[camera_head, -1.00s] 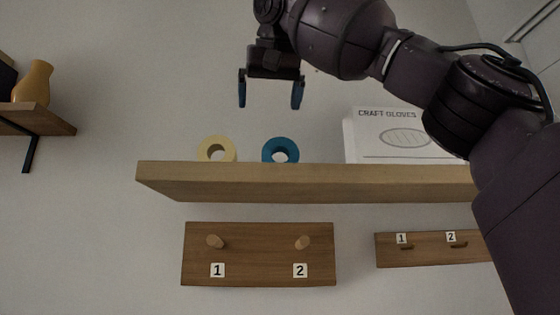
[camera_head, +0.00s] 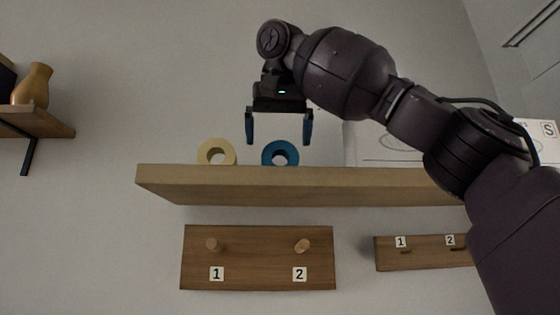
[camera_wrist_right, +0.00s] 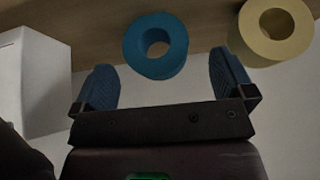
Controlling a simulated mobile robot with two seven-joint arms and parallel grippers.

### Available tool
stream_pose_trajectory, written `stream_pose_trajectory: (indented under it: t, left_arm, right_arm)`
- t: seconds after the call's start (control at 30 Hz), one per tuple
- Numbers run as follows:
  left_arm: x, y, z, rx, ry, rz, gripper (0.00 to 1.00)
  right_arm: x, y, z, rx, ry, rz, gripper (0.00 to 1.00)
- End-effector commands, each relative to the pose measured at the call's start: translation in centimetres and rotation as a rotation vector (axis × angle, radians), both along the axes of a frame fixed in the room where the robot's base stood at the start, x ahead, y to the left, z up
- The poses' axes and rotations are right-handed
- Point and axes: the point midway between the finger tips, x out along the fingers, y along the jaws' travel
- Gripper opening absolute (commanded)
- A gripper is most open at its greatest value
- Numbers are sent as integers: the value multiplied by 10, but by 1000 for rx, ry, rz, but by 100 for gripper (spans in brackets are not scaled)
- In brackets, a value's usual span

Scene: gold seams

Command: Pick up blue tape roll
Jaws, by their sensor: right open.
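The blue tape roll (camera_head: 267,154) stands on its edge on the wooden shelf (camera_head: 300,187), its hole facing me in the head view. My right gripper (camera_head: 279,141) is open and empty, pointing down, with its fingertips just above the roll, one towards each side. In the right wrist view the blue tape roll (camera_wrist_right: 134,56) lies ahead of the open fingers (camera_wrist_right: 164,78), between their lines and apart from both. My left gripper is in no view.
A yellow tape roll (camera_head: 204,152) stands left of the blue one; it also shows in the wrist view (camera_wrist_right: 247,36). A white box (camera_head: 352,142) stands right on the shelf, partly behind my right arm. Below hangs a peg board (camera_head: 258,262) with two pegs.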

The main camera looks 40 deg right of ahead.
Motion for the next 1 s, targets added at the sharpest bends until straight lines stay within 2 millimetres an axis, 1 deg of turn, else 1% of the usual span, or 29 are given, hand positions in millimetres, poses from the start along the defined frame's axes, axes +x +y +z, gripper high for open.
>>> stream_pose_trajectory:
  t: [0.3, 0.43, 0.6, 0.83, 0.87, 1.0]
  left_arm:
    - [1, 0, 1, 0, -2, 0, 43]
    - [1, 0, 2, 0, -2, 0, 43]
    - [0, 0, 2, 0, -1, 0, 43]
    - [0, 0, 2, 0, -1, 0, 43]
    - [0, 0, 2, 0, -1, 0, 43]
    - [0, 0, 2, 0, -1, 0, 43]
  right_arm:
    - [14, -15, -28, 0, 3, 0, 100]
    - [20, -17, -37, 0, 2, 0, 100]
    - [22, -19, -42, 1, 1, 0, 100]
    - [22, -19, -42, 0, 0, -1, 100]
    - [22, -19, -42, 0, 0, 0, 97]
    - [22, -19, -42, 0, 0, 0, 76]
